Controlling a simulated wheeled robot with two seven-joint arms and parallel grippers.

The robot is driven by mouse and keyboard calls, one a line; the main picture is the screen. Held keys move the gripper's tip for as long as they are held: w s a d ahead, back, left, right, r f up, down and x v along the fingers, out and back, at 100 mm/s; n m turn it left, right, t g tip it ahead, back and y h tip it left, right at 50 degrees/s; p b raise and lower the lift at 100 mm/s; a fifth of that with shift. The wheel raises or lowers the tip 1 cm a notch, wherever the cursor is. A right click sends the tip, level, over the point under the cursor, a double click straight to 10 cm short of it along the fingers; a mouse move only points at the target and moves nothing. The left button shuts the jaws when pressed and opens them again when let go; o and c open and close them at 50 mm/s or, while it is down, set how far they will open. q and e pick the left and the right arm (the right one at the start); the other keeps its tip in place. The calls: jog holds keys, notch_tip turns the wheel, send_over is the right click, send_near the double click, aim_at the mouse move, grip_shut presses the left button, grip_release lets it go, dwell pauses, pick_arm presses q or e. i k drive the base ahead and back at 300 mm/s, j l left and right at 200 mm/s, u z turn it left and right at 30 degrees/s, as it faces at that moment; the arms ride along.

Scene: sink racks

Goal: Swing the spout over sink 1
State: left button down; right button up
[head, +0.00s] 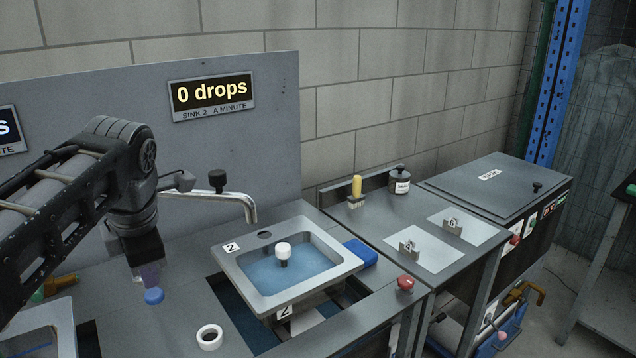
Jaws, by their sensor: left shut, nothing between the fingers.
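The chrome spout (235,196) runs along the back of the counter from behind my left arm. Its bent-down end hangs at the back left edge of sink 2 (339,280), and a black knob (218,180) stands up on it. Sink 2 is a grey basin with a blue floor and a white-topped plug (283,249). A basin at the lower left corner (62,318), likely sink 1, is mostly cut off and partly behind my arm. My left gripper (151,277) points down, shut and empty, in front and left of the spout, apart from it. My right gripper is out of view.
A small blue round piece (154,296) shows just below my left gripper. A white ring (209,337) lies on the front counter. A blue block (361,252) and a red knob (405,283) are right of sink 2. The display (212,94) reads 0 drops for sink 2.

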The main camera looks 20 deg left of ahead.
aim_at(217, 178)
jog(key=k+l, duration=0.45)
jog(key=l, duration=0.25)
jog(key=k+l, duration=0.25)
jog(key=l, duration=0.15)
